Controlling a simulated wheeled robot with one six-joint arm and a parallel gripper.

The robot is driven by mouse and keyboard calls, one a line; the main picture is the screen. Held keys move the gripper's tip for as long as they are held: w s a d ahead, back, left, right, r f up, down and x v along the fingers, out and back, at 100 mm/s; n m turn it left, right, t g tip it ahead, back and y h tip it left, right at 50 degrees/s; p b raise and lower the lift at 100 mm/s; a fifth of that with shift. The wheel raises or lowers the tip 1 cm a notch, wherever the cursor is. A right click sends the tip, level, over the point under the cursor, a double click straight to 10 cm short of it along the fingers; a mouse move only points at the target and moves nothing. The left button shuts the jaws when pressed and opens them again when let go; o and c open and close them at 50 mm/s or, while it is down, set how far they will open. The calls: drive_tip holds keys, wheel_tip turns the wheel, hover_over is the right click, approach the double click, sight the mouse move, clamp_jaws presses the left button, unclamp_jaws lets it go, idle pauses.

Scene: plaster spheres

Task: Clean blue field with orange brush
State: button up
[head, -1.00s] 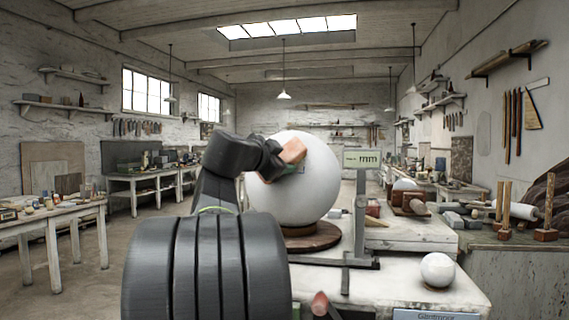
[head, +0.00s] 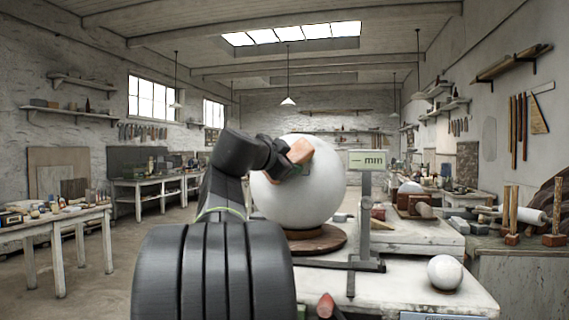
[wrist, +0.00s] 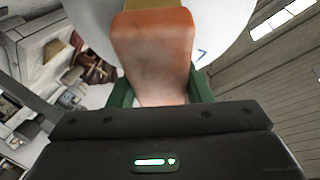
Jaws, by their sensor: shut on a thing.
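A large white plaster sphere (head: 305,205) stands on a round brown wooden base (head: 318,242) on the worktable. My gripper (head: 290,165) is at the sphere's upper left side in the head view. It is shut on an orange brush (head: 300,151). In the wrist view the orange brush (wrist: 152,50) sits between the green fingers of my gripper (wrist: 160,88), with its tan far end against or just in front of the sphere (wrist: 218,25). I cannot tell whether they touch. A small blue mark (wrist: 202,54) shows on the sphere beside the brush. No blue field shows clearly.
A gauge stand with a "mm" display (head: 369,161) stands just right of the sphere. A small white ball (head: 445,272) lies at the table's front right. A reddish-tipped object (head: 326,305) is at the front edge. A side table (head: 60,222) stands at left.

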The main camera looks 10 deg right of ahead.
drive_tip(key=shift+d+r, duration=0.55)
drive_tip(key=shift+d, duration=0.15)
drive_tip(key=shift+a+f, duration=0.1)
drive_tip(key=shift+f, duration=0.05)
drive_tip(key=shift+s+a+f, duration=0.1)
drive_tip(key=shift+a+f, duration=0.05)
drive_tip(key=shift+a, duration=0.05)
drive_tip(key=shift+s+a+f+b, duration=0.15)
drive_tip(key=shift+s+a+b, duration=0.1)
drive_tip(key=shift+a+b, duration=0.25)
drive_tip(key=shift+s+a+f+b, duration=0.1)
drive_tip(key=shift+s+a+b, duration=0.1)
drive_tip(key=shift+a+b, duration=0.2)
drive_tip(key=shift+d+r, duration=0.1)
drive_tip(key=shift+s+a+r+b, duration=0.15)
drive_tip(key=shift+s+a+r, duration=0.1)
drive_tip(key=shift+s, duration=0.3)
drive_tip(key=shift+s+a+r+b, duration=0.15)
drive_tip(key=shift+s+a+r, duration=0.05)
drive_tip(key=shift+s, duration=0.35)
